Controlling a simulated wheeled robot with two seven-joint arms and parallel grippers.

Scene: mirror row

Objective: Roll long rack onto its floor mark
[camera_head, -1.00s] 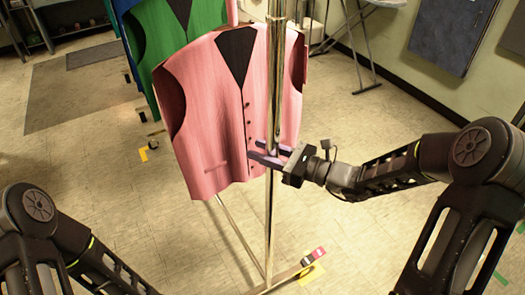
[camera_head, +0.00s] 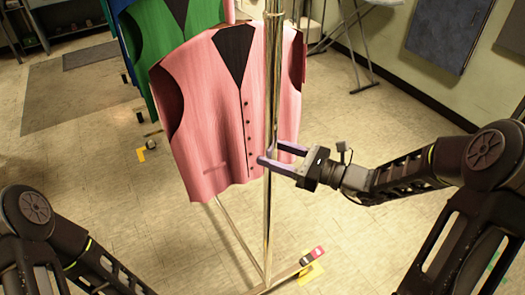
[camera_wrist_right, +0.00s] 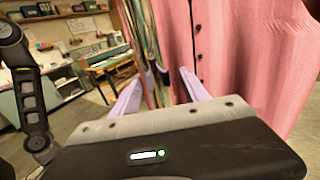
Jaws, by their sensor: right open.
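A pink vest (camera_head: 225,120) hangs nearest, with a green one (camera_head: 160,30) behind. My right gripper (camera_head: 277,154) is open at the upright, a finger to either side of it in the head view. In the right wrist view its lilac fingers (camera_wrist_right: 160,93) are spread before the hanging clothes; whether they touch the upright is unclear. My left forearm shows at lower left, its gripper out of frame. Yellow corner marks lie at the rack's near foot (camera_head: 314,273) and farther back (camera_head: 141,155).
A grey mat (camera_head: 75,95) lies at left. Open floor (camera_head: 345,120) lies right of the rack. The wrist view shows a bench (camera_wrist_right: 105,65) and shelves.

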